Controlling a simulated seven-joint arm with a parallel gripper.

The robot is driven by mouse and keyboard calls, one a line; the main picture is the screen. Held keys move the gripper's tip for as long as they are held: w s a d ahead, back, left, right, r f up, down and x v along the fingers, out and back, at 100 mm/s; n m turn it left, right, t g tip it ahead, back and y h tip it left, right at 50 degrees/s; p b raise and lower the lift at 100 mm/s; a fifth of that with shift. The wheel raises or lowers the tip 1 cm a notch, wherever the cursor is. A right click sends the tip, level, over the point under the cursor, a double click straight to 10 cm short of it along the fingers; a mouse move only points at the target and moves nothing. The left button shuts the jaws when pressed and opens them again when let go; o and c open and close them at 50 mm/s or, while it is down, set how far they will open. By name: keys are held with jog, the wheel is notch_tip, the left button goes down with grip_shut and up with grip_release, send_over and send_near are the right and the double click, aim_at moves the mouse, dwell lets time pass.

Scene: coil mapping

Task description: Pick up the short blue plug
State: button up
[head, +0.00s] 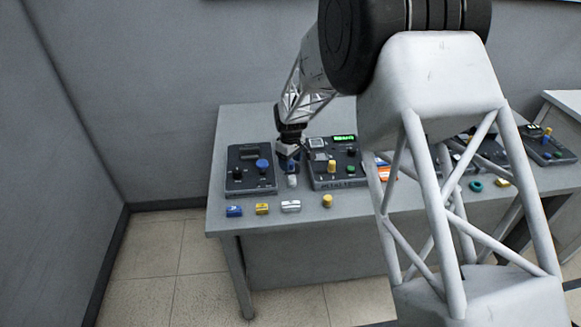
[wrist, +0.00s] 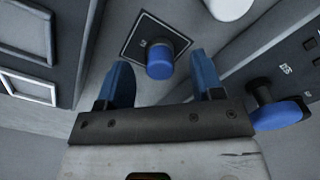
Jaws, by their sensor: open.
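The short blue plug (wrist: 158,60) is a blue cylinder standing on a dark square plate with a white border. It shows ahead of and between my fingertips in the wrist view. In the head view the plug (head: 291,166) is small, just under my gripper (head: 288,154), between the two dark devices. My gripper (wrist: 162,80) is open, with one blue finger towards each side of the plug. No contact shows between the fingers and the plug. The exact height of the fingertips above it is hard to tell.
A device with a blue knob (wrist: 277,113) is close on the right in the wrist view. A white cylinder (head: 292,181) stands just in front of the plug. Another device (head: 325,182) is to the right. Small blocks (head: 262,209) line the table's front edge.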

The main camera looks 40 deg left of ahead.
jog(key=shift+f, duration=0.7)
jog(key=c, duration=1)
jog(key=shift+r, duration=0.7)
notch_tip(320, 180, up, 2)
jog(key=shift+r, duration=0.1)
jog(key=s+d, duration=0.3)
jog(key=d, duration=0.1)
jog(key=s+d+r, duration=0.1)
jog(key=s+d, duration=0.6)
jog(key=d, duration=0.1)
jog(key=shift+s+r, duration=0.2)
jog(key=shift+s, duration=0.05)
jog(key=shift+w, duration=0.1)
